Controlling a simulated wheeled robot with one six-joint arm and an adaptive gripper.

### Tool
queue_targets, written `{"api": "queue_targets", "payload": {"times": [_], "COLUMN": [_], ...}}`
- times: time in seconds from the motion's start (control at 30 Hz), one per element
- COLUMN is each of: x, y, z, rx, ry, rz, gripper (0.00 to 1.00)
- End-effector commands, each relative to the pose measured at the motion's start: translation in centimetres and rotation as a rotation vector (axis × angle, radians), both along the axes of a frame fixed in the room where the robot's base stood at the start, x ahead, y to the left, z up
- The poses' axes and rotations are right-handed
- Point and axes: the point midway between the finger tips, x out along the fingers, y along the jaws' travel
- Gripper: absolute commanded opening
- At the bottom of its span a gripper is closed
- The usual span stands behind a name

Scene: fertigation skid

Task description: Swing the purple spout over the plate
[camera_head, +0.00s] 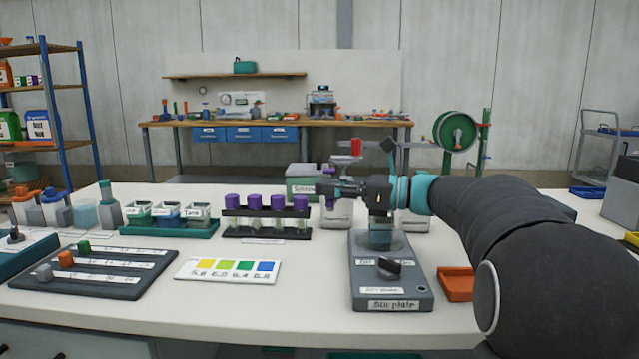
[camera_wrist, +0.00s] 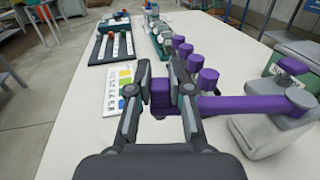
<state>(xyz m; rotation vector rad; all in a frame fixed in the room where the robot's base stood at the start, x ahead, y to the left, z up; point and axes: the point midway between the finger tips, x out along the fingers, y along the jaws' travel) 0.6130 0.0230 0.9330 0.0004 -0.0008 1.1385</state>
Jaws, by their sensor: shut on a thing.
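The purple spout (camera_wrist: 245,105) shows in the wrist view as a long bar, running from a round pivot at the right to a block at its left end. My gripper (camera_wrist: 160,92) is shut on that block. The bar sits at a pale grey container (camera_wrist: 262,135). In the head view my gripper (camera_head: 328,189) reaches left, above and behind the grey stir plate (camera_head: 392,298); the spout is mostly hidden there. The plate is not seen in the wrist view.
A rack of purple-capped tubes (camera_head: 266,216) stands left of my gripper, close by. A colour card (camera_head: 228,270) lies in front of it. An orange tray (camera_head: 456,284) is right of the plate. A green box (camera_head: 303,181) stands behind. The front-middle bench is mostly clear.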

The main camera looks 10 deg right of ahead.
Motion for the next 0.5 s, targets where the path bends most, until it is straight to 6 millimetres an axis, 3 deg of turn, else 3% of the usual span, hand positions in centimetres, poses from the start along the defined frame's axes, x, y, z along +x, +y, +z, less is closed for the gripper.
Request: {"api": "queue_targets", "payload": {"times": [0.27, 0.3, 0.4, 0.5], "x": [-0.21, -0.21, -0.2, -0.2], "y": [-0.86, -0.96, -1.04, -1.03], "z": [0.04, 0.04, 0.03, 0.01], "rx": [0.001, 0.001, 0.0, 0.0], "ry": [0.0, 0.0, 0.0, 0.0], "rz": [-0.008, -0.009, -0.01, -0.01], "gripper": [0.0, 0.21, 0.46, 0.46]}}
